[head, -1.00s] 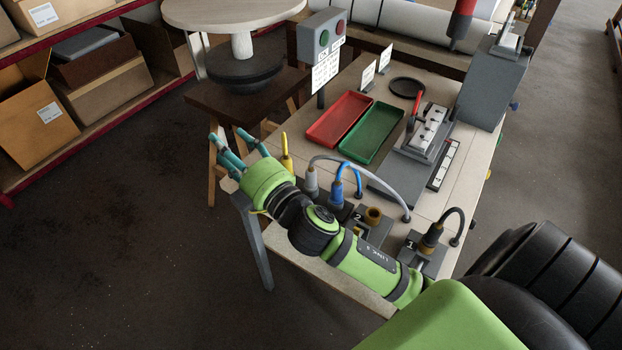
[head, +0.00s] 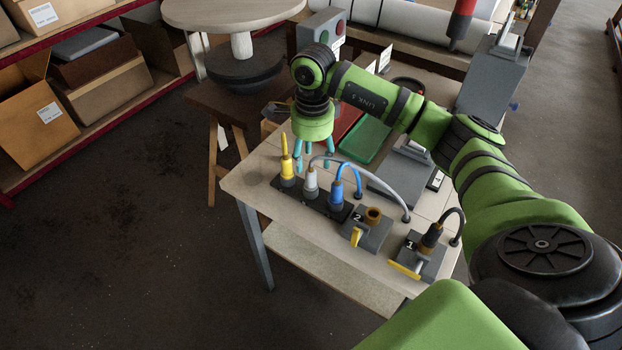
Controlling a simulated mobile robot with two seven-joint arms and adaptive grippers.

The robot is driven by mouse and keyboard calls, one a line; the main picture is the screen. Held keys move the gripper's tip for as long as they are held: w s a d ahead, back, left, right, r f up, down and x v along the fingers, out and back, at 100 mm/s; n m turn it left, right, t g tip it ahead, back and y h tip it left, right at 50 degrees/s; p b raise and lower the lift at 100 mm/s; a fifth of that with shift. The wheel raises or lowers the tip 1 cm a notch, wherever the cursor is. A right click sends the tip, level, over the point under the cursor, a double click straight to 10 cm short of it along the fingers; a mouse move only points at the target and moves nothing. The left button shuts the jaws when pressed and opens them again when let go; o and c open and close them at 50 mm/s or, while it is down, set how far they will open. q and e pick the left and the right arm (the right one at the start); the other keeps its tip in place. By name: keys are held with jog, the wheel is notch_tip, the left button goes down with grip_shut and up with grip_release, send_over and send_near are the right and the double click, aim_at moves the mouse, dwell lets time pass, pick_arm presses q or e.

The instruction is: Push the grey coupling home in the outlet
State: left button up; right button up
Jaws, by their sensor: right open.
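A light grey coupling (head: 310,184) with a grey hose stands upright in a black block (head: 325,207), between a yellow coupling (head: 287,168) and a blue coupling (head: 337,193). Outlet 2 (head: 373,216) has an open brass-coloured mouth and a yellow lever. Outlet 1 (head: 430,240) holds a dark coupling with a black hose; I cannot tell how deep it sits. My right gripper (head: 313,156) is open and empty, pointing down over the table just behind the yellow and grey couplings. My left gripper is not in view.
The grey hose (head: 385,180) arches to the table on the right. A control box with buttons stands at the back. The table's front left corner is clear.

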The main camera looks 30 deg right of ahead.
aim_at(311, 170)
jog(key=shift+d+f, duration=0.2)
jog(key=shift+f, duration=0.15)
jog(key=f+p, duration=0.2)
jog(key=f, duration=0.3)
jog(key=shift+s+a+f+p, duration=0.15)
jog(key=shift+a+f+p, duration=0.05)
jog(key=shift+a+p, duration=0.2)
jog(key=shift+f, duration=0.4)
grip_shut()
